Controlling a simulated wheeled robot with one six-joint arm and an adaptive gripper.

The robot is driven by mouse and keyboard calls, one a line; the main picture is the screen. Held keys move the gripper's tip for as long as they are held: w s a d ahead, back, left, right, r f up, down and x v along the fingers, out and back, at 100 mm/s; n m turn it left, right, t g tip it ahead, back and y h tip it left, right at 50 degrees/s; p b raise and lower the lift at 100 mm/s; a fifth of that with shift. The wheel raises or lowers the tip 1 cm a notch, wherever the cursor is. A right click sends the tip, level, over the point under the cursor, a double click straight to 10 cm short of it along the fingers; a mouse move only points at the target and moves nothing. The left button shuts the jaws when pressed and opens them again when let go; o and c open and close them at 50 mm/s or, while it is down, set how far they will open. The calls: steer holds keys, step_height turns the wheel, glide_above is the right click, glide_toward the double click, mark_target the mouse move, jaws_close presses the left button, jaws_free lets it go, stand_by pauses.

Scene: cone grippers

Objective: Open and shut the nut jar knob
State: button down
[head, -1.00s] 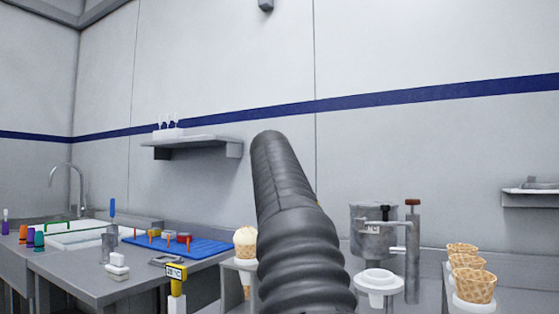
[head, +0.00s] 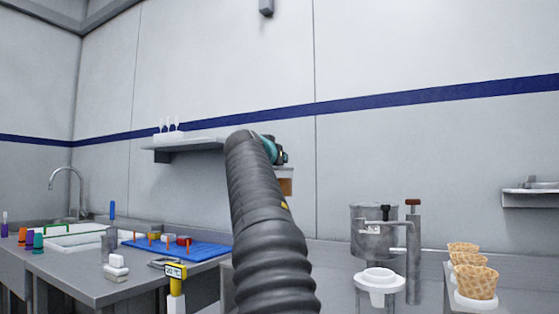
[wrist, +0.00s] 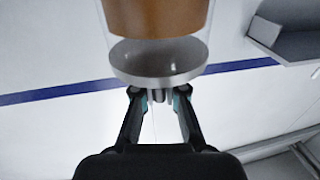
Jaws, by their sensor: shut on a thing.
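The nut jar (wrist: 160,45) fills the top of the wrist view. It is clear with brown contents (wrist: 155,17) and a grey round end plate (wrist: 157,70). The jar also shows in the head view (head: 285,182), just right of my arm and partly hidden by it. A small grey knob (wrist: 158,96) sits at the end plate. My gripper (wrist: 158,93) is shut on the knob, one dark finger on each side. In the head view only part of my gripper (head: 273,150) shows behind my arm, beside the jar.
A wall shelf (head: 185,145) with small clear items is left of my arm. A metal machine (head: 375,230), a white cone holder (head: 380,282) and waffle cones (head: 476,282) stand right. The left counter holds a blue tray (head: 210,249) and a yellow thermometer (head: 176,280).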

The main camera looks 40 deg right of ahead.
steer(key=shift+f, duration=0.15)
steer(key=c, duration=1.2)
jaws_free()
steer(key=shift+c, duration=0.2)
steer(key=v, duration=1.2)
